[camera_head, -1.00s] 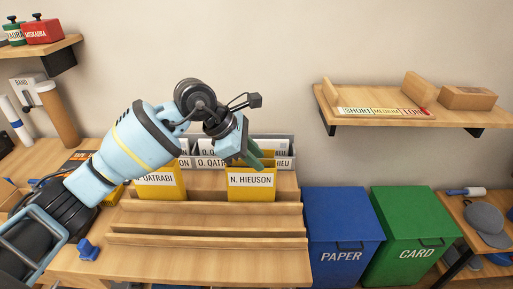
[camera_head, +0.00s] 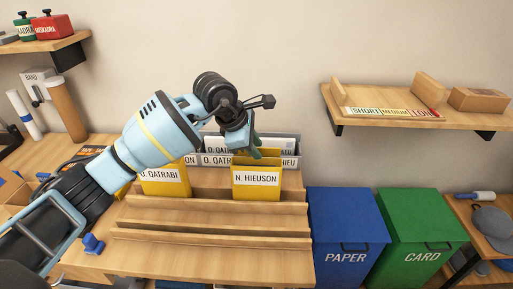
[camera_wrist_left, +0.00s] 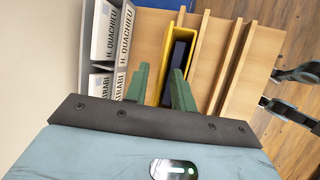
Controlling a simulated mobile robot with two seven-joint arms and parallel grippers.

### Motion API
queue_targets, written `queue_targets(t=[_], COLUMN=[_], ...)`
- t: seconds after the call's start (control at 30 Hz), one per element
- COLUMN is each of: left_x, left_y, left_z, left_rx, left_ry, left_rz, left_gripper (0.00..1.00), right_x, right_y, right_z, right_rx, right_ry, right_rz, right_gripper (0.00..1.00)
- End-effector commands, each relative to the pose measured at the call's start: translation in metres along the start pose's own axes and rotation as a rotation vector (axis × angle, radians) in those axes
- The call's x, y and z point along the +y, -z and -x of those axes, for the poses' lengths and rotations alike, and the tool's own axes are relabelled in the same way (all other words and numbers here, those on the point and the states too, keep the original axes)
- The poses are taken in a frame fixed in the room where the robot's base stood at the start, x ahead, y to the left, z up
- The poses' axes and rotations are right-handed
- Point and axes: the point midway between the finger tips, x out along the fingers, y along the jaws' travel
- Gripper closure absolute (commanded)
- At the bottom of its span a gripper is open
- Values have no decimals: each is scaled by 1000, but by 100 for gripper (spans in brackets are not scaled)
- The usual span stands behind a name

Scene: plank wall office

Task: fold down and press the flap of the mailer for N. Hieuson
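The yellow mailer (camera_head: 257,192) labelled N. Hieuson stands upright on the wooden rack in the head view. In the left wrist view the mailer (camera_wrist_left: 184,25) is seen from above, its top open with a dark item inside. No folded flap shows across the opening. My left gripper (camera_head: 255,149) is above and just behind the mailer's top edge. Its green fingers (camera_wrist_left: 160,80) are apart, with part of the mailer's yellow edge showing between them; nothing is clearly gripped. Whether a finger touches the mailer cannot be told.
A yellow mailer (camera_head: 165,186) labelled Qatrabi stands to the left, partly behind my arm. A grey sorter (camera_head: 291,140) with white labelled mail is behind. The rack's front ledges (camera_head: 215,225) are bare. Blue paper (camera_head: 346,230) and green card (camera_head: 420,230) bins stand right.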

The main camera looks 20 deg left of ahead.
Motion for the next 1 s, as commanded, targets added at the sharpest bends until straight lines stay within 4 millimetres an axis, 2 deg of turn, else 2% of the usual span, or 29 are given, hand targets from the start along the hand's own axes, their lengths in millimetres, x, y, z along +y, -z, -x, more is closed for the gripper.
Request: queue_targets(t=[0.17,0.43,0.63,1.0], left_x=[0,0,0,-1], left_y=[0,0,0,1], left_z=[-11,-13,-12,-12], left_rx=[1,0,0,1], left_ry=[0,-1,0,-16], left_rz=[0,0,0,-6], left_gripper=[75,75,99,100], right_x=[0,0,0,0], right_y=[-1,-1,-1,1], right_z=[0,0,0,-1], right_rx=[-2,-2,-2,2], right_ry=[0,0,0,-1], right_rz=[0,0,0,1], right_gripper=[64,64,64,64])
